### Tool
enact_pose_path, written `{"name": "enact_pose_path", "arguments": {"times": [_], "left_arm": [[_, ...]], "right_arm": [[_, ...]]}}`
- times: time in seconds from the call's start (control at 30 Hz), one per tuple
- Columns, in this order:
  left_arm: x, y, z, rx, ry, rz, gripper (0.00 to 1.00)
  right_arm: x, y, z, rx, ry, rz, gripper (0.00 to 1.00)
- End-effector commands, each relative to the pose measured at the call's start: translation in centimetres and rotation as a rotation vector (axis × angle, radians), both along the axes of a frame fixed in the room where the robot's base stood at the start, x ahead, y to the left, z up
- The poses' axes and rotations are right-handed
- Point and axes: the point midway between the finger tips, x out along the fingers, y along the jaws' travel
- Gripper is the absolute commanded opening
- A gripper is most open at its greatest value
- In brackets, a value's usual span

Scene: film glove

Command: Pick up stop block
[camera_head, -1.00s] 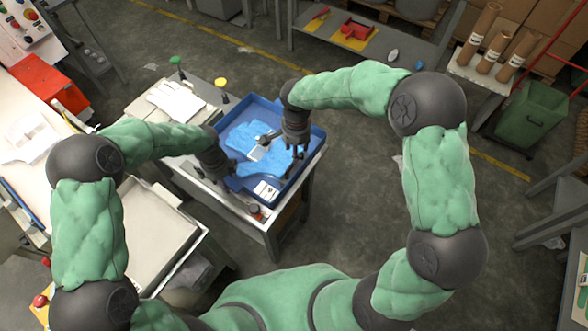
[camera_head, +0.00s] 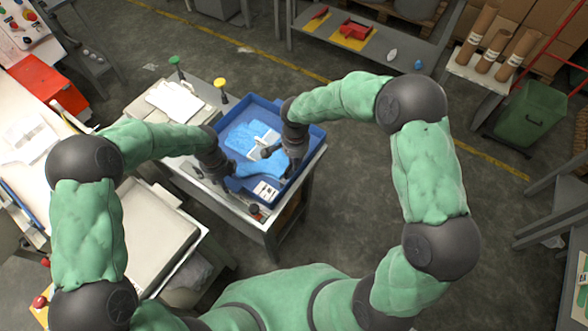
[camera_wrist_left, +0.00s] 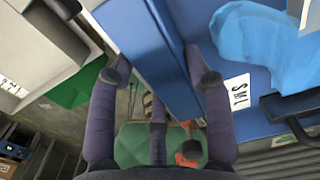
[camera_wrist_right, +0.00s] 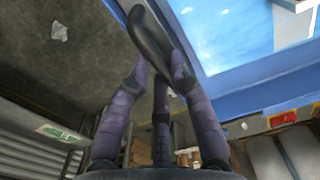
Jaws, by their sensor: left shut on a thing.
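A blue tray (camera_head: 313,140) with crumpled light-blue film or gloves (camera_head: 243,138) stands on the table. A pale block-like piece (camera_head: 266,140) lies on the film beside my right gripper; I cannot tell whether it is the stop block. My left gripper (camera_wrist_left: 158,75) is shut on the tray's near-left wall, its fingers straddling it.
A white size card (camera_head: 266,190) lies at the tray's near edge. A green knob (camera_head: 174,60) and yellow knob (camera_head: 220,82) stand behind left, near white papers (camera_head: 175,100). The floor right of the table is clear.

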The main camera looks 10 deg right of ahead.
Motion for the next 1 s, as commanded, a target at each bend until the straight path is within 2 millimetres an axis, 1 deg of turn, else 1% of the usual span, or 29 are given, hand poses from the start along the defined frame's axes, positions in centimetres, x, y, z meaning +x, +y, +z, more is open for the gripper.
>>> {"name": "enact_pose_path", "arguments": {"times": [0.3, 0.43, 0.57, 0.8, 1.0], "left_arm": [[-0.2, 0.0, -0.1, 0.002, 0.006, -0.001, 0.0], [-0.2, 0.0, -0.1, 0.002, 0.006, -0.001, 0.0], [-0.2, 0.0, -0.1, 0.002, 0.006, -0.001, 0.0], [-0.2, 0.0, -0.2, 0.002, 0.006, -0.001, 0.0], [-0.2, 0.0, -0.2, 0.002, 0.006, -0.001, 0.0]], "right_arm": [[0.2, 0.0, 0.2, 0.001, -0.005, -0.001, 0.0], [0.2, 0.0, 1.0, 0.001, -0.007, -0.002, 0.0], [0.2, 0.0, 2.7, 0.001, -0.009, -0.001, 0.0], [0.2, 0.0, 6.8, 0.001, -0.009, -0.001, 0.0], [0.2, 0.0, 9.2, 0.001, -0.007, 0.0, 0.0]]}}
